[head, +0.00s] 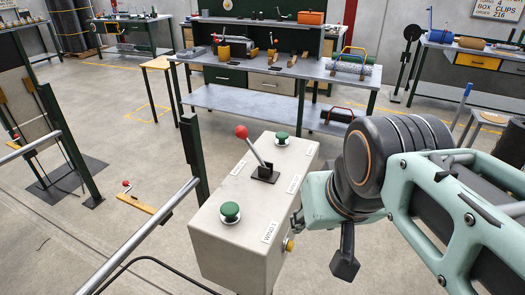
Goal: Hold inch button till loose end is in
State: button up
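A grey control box (240,215) stands in the middle of the head view. On its top are a near green button (230,211), a far green button (282,138) and a lever with a red knob (241,132). A yellow button (289,244) sits on its right side. One label reads WIND 1; the others are too small to read, so I cannot tell which button is the inch button. My gripper (299,221) is at the box's right side, just above the yellow button, mostly hidden behind my wrist. Contact and finger opening are unclear. I cannot make out the loose end.
A metal rail (140,236) runs along the left of the box, with a dark green post (193,160) behind it. A black cable (145,259) curves below. Workbenches (280,75) with tools stand at the back. Floor between is mostly clear.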

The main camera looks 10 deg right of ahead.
aim_at(290, 247)
jog(key=k, duration=0.15)
jog(key=l+u, duration=0.15)
jog(key=i+l+u, duration=0.2)
jog(key=l+u, duration=0.15)
jog(key=u, duration=2.1)
jog(key=k+j, duration=0.05)
